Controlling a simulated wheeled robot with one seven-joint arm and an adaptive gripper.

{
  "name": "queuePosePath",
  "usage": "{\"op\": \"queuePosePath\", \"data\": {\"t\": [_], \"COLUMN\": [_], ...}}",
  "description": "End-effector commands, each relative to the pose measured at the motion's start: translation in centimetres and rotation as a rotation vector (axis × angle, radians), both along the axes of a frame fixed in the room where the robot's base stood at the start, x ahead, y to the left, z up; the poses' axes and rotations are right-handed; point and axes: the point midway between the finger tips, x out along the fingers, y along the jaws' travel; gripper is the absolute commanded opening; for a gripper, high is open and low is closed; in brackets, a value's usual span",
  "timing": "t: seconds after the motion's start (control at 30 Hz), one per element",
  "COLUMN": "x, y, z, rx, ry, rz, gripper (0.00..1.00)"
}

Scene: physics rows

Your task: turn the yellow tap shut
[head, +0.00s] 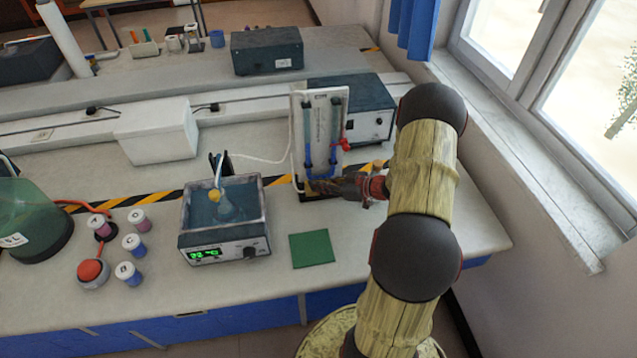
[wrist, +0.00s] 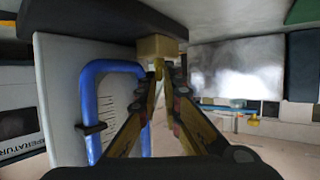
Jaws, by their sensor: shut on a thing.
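The yellow tap (wrist: 159,68) shows in the wrist view as a small yellow handle below a beige block (wrist: 160,47). My gripper (wrist: 161,79) has its two fingers closed in on the handle, one on each side. In the head view my gripper (head: 318,187) reaches in from the right at the foot of the white board (head: 325,112) with blue-filled tubes. The tap itself is hidden there by my gripper and cannot be made out. The handle's exact angle is hard to tell.
A red tap (head: 345,145) sits on the board's right side, above my gripper. A grey instrument box (head: 368,108) stands behind the board. A water bath (head: 223,222) stands to the left, a green mat (head: 312,249) in front. The window wall is close on the right.

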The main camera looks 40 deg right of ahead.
Motion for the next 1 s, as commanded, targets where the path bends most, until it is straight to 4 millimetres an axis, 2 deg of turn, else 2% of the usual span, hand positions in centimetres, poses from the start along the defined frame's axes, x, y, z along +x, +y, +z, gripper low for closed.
{"op": "queuePosePath", "data": {"t": [0.7, 1.0], "x": [0.0, 0.2], "y": [1.8, 2.2], "z": [0.0, 0.0], "rx": [-0.002, -0.002], "ry": [-0.002, -0.003], "rz": [-0.596, -0.799], "gripper": [0.00, 0.00]}}
